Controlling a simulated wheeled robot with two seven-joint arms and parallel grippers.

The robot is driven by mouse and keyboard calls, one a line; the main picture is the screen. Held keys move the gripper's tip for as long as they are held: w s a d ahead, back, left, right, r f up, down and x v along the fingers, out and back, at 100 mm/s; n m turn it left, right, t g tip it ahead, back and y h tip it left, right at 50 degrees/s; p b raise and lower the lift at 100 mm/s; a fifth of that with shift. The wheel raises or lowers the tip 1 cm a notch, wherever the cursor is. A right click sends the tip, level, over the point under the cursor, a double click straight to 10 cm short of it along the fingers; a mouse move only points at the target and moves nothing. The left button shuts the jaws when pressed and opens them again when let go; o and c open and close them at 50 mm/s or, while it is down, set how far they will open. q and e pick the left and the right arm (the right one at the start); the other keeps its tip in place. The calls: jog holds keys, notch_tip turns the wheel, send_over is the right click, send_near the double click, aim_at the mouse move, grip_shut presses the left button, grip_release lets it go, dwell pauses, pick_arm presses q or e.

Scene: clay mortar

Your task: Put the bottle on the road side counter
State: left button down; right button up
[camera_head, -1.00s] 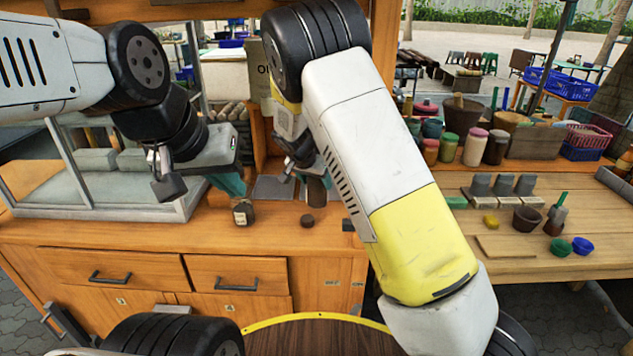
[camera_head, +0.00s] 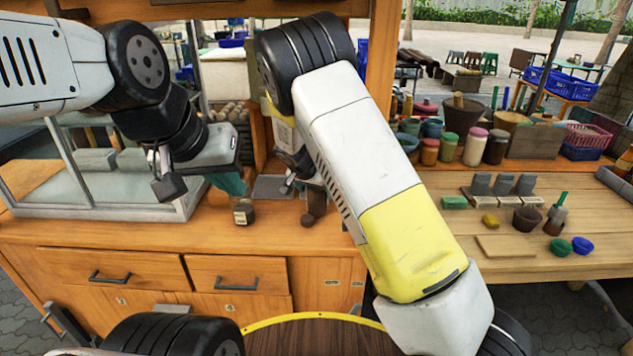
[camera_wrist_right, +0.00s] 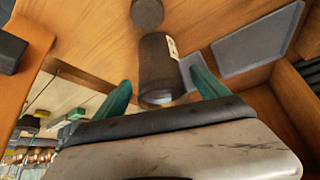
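A dark brown bottle (camera_wrist_right: 158,65) with a pale label stands between the two green fingers of my right gripper (camera_wrist_right: 160,90) in the right wrist view. There are gaps on both sides, so the gripper is open around it. In the head view the bottle (camera_head: 317,203) is partly hidden behind my right arm, over the wooden counter (camera_head: 200,235). My left gripper (camera_head: 232,184) hangs over the counter just above a small dark labelled jar (camera_head: 243,214). Its teal fingers show only in part, so its opening is unclear.
A small round brown piece (camera_head: 307,221) lies on the counter in front of the bottle. A grey tray (camera_head: 272,187) lies behind it, and a glass case (camera_head: 110,185) stands left. A second wooden table (camera_head: 560,240) at right holds jars, bowls and blocks, with some bare wood.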

jog(key=v, duration=1.2)
jog(key=shift+r, duration=0.1)
